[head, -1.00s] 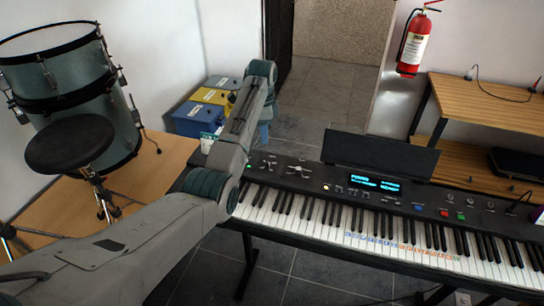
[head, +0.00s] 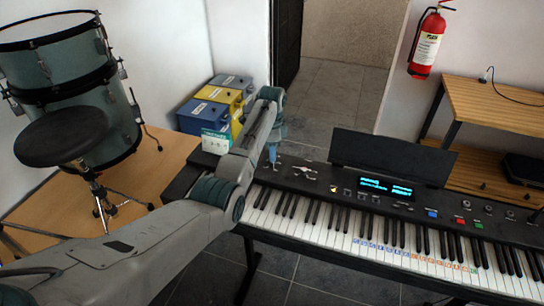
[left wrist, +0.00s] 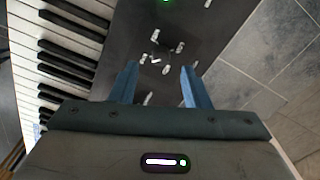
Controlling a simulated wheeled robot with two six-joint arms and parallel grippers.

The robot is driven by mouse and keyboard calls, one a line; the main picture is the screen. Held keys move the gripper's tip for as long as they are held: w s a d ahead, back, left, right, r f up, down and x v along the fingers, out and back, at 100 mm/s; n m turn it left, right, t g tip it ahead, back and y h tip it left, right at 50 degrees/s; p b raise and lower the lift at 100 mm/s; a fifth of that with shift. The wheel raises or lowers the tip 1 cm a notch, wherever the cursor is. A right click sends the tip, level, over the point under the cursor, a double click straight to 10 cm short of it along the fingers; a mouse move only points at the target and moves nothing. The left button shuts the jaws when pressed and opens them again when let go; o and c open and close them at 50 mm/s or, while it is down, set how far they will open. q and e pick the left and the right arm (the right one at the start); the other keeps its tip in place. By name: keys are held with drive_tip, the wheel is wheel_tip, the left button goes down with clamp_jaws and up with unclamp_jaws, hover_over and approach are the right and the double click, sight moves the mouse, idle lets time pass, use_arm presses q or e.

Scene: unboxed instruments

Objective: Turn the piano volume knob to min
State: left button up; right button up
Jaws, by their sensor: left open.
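The piano (head: 300,225) is a black keyboard with a lit blue display (head: 385,187) and a dark control panel. Small light controls (head: 305,172) sit on the panel's left part, and a round knob (head: 333,188) shows left of the display. I cannot tell which control is the volume knob. My left gripper (head: 272,152) is at the back left of the piano, partly hidden by my arm. In the left wrist view its blue fingers (left wrist: 158,70) are open and empty, with several small pale controls (left wrist: 155,60) beyond and between them. My right gripper is not in view.
White and black keys (left wrist: 60,55) run along the panel's left in the wrist view. A music stand (head: 390,157) rises behind the display. A drum (head: 75,90), stool (head: 60,135) and stacked cases (head: 215,100) stand left. Grey tiled floor lies behind the piano.

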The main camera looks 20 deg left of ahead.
use_arm(q)
drive_tip(key=shift+f, duration=2.1)
clamp_jaws()
drive_tip(key=shift+w+p, duration=0.1)
drive_tip(key=shift+p, duration=0.2)
